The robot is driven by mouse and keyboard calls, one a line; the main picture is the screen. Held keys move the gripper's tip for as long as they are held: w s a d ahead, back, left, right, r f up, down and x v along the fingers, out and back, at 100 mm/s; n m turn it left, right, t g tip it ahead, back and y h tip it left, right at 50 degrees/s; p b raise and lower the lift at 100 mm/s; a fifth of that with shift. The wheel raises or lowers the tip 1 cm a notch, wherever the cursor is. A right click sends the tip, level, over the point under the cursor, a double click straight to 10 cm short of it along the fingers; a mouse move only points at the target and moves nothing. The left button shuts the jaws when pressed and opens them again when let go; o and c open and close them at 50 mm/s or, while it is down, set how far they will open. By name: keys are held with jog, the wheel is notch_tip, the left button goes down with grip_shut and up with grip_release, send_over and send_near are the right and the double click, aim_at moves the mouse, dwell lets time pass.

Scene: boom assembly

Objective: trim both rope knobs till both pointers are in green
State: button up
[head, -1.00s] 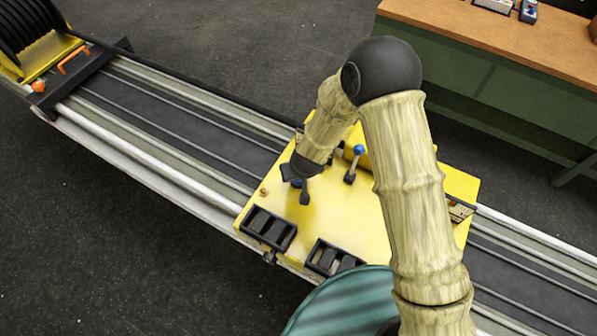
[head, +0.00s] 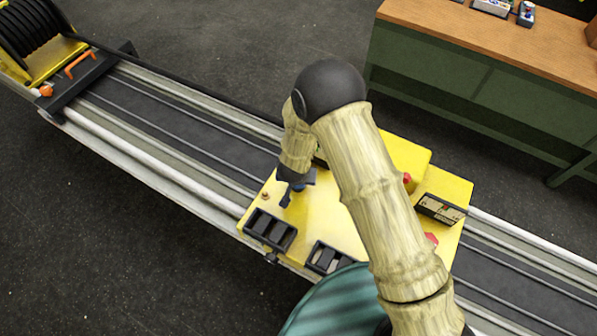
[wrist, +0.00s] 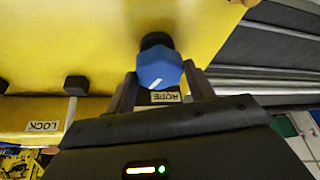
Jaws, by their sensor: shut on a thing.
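My gripper (wrist: 161,88) is shut on a blue faceted knob (wrist: 158,70) with a white mark. A black stem joins the knob to the yellow carriage top. A ROPE label (wrist: 165,97) shows upside down just behind the knob, between the fingers. In the head view my gripper (head: 291,190) is at the left part of the yellow carriage (head: 330,222), and the knob is mostly hidden by it. The second rope knob is not visible; my arm covers the carriage's middle. I cannot make out any pointer or green zone.
A small black lever (wrist: 74,86) with a LOCK label (wrist: 43,126) stands left of the knob in the wrist view. Black slotted boxes (head: 270,229) line the carriage's front. A red knob (head: 407,179) and a framed panel (head: 440,208) are to the right. A workbench (head: 490,85) stands behind.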

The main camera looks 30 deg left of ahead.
jog(key=m+p, duration=0.1)
jog(key=p, duration=0.1)
jog(key=m+h+p, duration=0.1)
jog(key=m, duration=0.1)
jog(key=shift+a+r+p, duration=0.1)
jog(key=shift+r+p, duration=0.15)
jog(key=shift+p, duration=0.15)
jog(key=shift+f+m+h+p, duration=0.15)
jog(key=shift+m+h+p, duration=0.45)
jog(key=shift+m, duration=0.5)
jog(key=m, duration=0.3)
jog(key=shift+a+f+h, duration=0.1)
jog(key=shift+f+h, duration=0.05)
jog(key=shift+h, duration=0.25)
jog(key=shift+a+m+g+h+b, duration=0.1)
jog(key=shift+m+g+h+b, duration=0.35)
jog(key=shift+m, duration=0.95)
jog(key=o, duration=1)
jog(key=shift+c, duration=0.2)
